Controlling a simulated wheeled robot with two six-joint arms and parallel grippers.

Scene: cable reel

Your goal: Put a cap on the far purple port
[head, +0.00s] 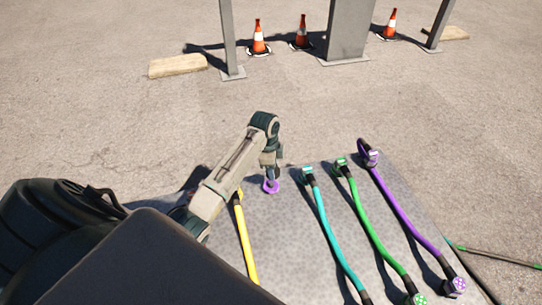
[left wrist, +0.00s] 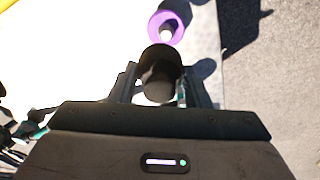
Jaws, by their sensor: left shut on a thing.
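My left gripper (head: 270,174) is shut on a cap, over the far left part of the grey slab. A purple ring (head: 271,186) shows at its tips. In the left wrist view, a dark round body (left wrist: 160,75) sits between the fingers, with the purple ring (left wrist: 167,28) just beyond it. I cannot tell how the two join. The purple cable (head: 398,208) lies at the slab's right side. Its far purple port (head: 369,155) is at the slab's far edge, right of my gripper and apart from it. Its near end (head: 455,286) shows a patterned purple face. My right gripper is not in view.
Yellow (head: 245,240), teal (head: 330,232) and green (head: 373,229) cables lie on the grey slab (head: 290,225). Beyond it is open pavement with posts (head: 348,30) and traffic cones (head: 258,38). A thin dark rod (head: 498,257) lies off the right side.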

